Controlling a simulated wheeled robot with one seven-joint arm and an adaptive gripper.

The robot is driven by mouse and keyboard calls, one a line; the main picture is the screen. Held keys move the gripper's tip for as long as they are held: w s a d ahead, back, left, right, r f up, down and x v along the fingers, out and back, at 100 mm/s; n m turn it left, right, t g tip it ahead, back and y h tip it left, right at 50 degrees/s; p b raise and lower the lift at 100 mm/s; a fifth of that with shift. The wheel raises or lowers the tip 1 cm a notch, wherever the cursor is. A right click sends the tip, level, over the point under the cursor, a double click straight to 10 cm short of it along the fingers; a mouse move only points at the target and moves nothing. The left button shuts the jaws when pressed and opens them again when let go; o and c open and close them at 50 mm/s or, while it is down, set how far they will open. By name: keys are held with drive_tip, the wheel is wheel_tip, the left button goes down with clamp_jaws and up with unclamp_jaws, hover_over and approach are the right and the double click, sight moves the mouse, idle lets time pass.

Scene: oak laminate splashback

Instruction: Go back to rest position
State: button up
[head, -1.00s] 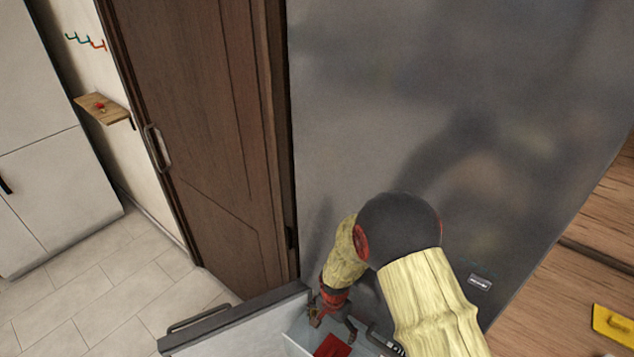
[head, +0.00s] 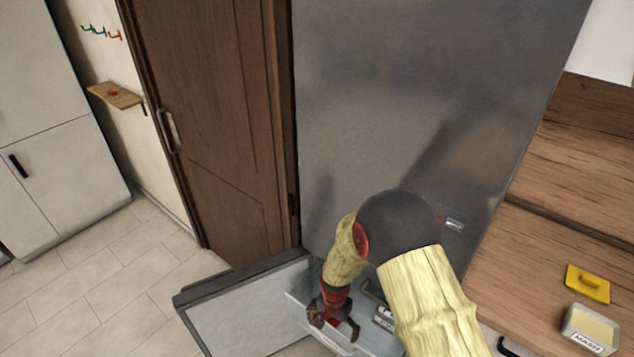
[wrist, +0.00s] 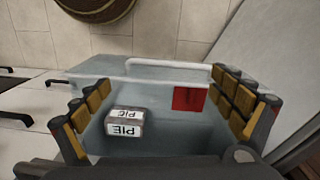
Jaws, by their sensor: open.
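My gripper (head: 333,326) is open, low in the head view, over a pale translucent bin (head: 296,308) at the open grey appliance. In the wrist view its two fingers stand wide apart on either side of my gripper's empty gap (wrist: 165,84). The bin (wrist: 150,70) lies beyond the fingers, with a white handle bar along its far edge. A small box labelled PIE (wrist: 124,124) and a flat red item (wrist: 188,98) are in the bin, apart from the fingers. My arm hides part of the bin in the head view.
An open door panel (head: 250,308) swings out left of the bin. A tall grey appliance side (head: 400,100) rises behind my arm. A brown door (head: 215,120) stands left. A wooden counter (head: 550,250) at right holds a yellow lidded item (head: 588,283) and a MASH box (head: 588,330).

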drive_tip(key=s+d+r+n+g, duration=0.1)
drive_tip(key=s+n+g, duration=0.1)
drive_tip(key=s, duration=0.4)
drive_tip(key=s+d+r+n+t+b, duration=0.1)
drive_tip(key=s+d+r+t+b, duration=0.1)
drive_tip(key=r, duration=0.9)
drive_tip(key=s+d+r+n+t+b, duration=0.1)
drive_tip(key=s+d+r+t+b, duration=0.2)
drive_tip(key=s+d+r, duration=0.3)
drive_tip(key=s+d+r+n+t+b, duration=0.2)
drive_tip(key=s+d+r+b, duration=0.3)
drive_tip(key=r, duration=1.1)
drive_tip(key=shift+s+r+t, duration=0.15)
drive_tip(key=shift+t, duration=0.35)
drive_tip(key=shift+a, duration=0.1)
drive_tip(key=shift+c, duration=0.6)
